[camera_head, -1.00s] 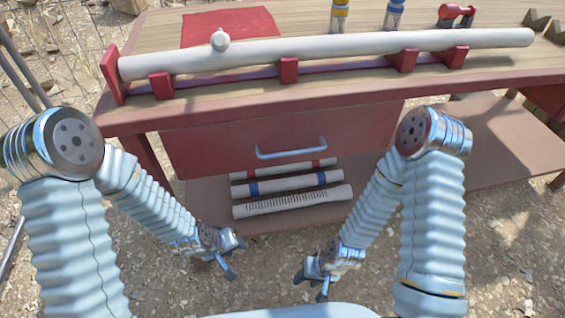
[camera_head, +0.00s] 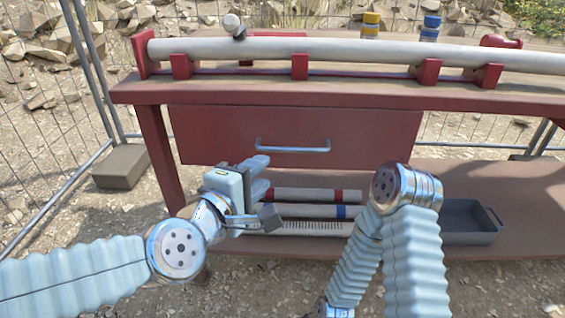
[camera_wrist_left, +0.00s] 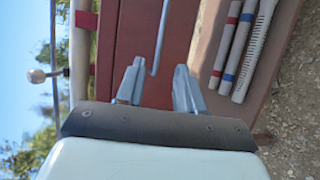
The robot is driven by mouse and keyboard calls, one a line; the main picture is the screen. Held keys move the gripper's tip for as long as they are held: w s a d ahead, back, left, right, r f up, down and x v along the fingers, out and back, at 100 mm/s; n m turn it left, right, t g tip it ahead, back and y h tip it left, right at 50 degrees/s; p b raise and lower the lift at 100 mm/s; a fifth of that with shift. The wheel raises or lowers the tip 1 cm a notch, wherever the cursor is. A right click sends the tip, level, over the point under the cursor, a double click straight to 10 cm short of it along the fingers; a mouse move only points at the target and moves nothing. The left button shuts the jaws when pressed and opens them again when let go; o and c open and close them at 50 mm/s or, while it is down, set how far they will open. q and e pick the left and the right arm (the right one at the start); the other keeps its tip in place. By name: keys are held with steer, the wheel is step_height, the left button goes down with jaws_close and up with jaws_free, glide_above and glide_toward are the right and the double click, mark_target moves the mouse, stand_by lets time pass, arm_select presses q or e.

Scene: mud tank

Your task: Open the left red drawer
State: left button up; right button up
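The red drawer (camera_head: 220,130) sits under the workbench top and looks closed. Its light metal bar handle (camera_head: 292,148) runs across the front. My left gripper (camera_head: 266,188) is in front of the drawer, below and left of the handle in the head view. In the left wrist view, the left gripper (camera_wrist_left: 158,88) is open and empty. There the handle (camera_wrist_left: 160,45) lies ahead, between the lines of the two fingers, and the red drawer front (camera_wrist_left: 135,35) is behind it. They look apart. My right arm reaches down at the bottom edge; its fingers are out of view.
A long pale pipe (camera_head: 340,52) rests on red supports on the bench top (camera_head: 145,92). Three tubes lie on the lower shelf, one with a red band (camera_head: 300,194). A grey tray (camera_head: 468,238) stands right. A grey block (camera_head: 120,165) and wire fence are left.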

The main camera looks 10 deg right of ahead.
mark_target(289, 151)
arm_select(q)
steer(key=b+x, duration=0.2)
steer(key=x, duration=1)
steer(key=shift+w+d, duration=0.1)
steer(key=shift+w, duration=0.1)
steer(key=shift+c, duration=0.4)
steer(key=shift+f, duration=0.1)
jaws_close()
